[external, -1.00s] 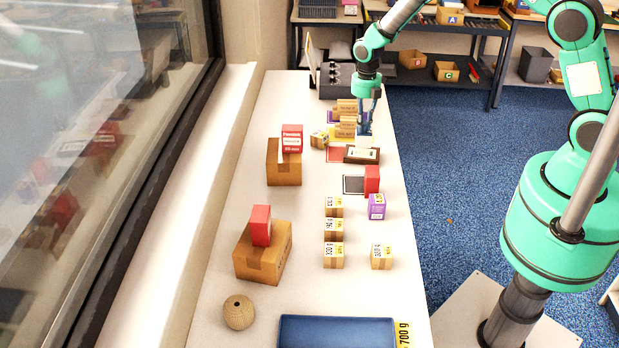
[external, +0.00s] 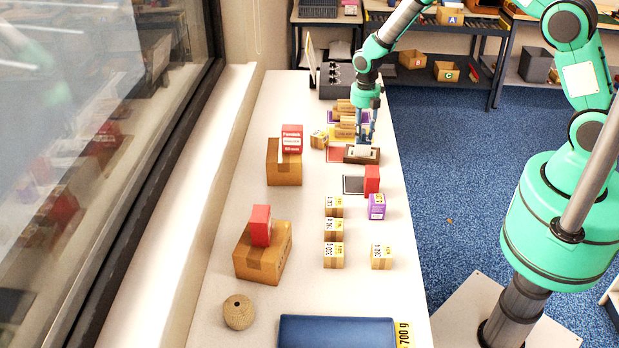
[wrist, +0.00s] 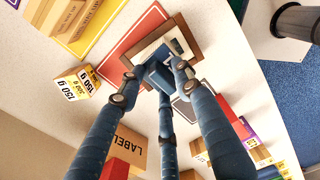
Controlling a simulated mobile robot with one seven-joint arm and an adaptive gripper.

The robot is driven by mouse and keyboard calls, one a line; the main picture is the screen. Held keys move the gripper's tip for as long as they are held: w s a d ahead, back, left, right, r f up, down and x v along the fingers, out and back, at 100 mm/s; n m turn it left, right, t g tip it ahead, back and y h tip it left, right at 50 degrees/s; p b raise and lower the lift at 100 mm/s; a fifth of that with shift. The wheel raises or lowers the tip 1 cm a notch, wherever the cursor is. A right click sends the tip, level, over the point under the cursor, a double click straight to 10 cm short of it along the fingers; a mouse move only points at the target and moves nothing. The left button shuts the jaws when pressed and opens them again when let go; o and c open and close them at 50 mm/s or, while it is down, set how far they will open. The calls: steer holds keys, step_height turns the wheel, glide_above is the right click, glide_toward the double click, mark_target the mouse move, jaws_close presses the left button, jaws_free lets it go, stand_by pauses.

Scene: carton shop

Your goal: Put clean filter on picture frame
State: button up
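My gripper (external: 366,143) is just over the frame, pointing down. A flat dark panel with a light border (external: 353,185) lies nearer, beside a red box.
The red box (external: 372,179) stands close to the frame. Small cartons (external: 334,229) stand in rows nearer. Large cartons (external: 262,254) with red boxes on top stand left. A blue tray (external: 337,333) lies in front. Yellow and purple mats with cartons lie beyond the frame.

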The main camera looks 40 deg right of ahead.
steer(key=shift+r, duration=0.1)
step_height(320, 180, up, 12)
stand_by(1.0)
steer(key=shift+r, duration=0.15)
stand_by(0.5)
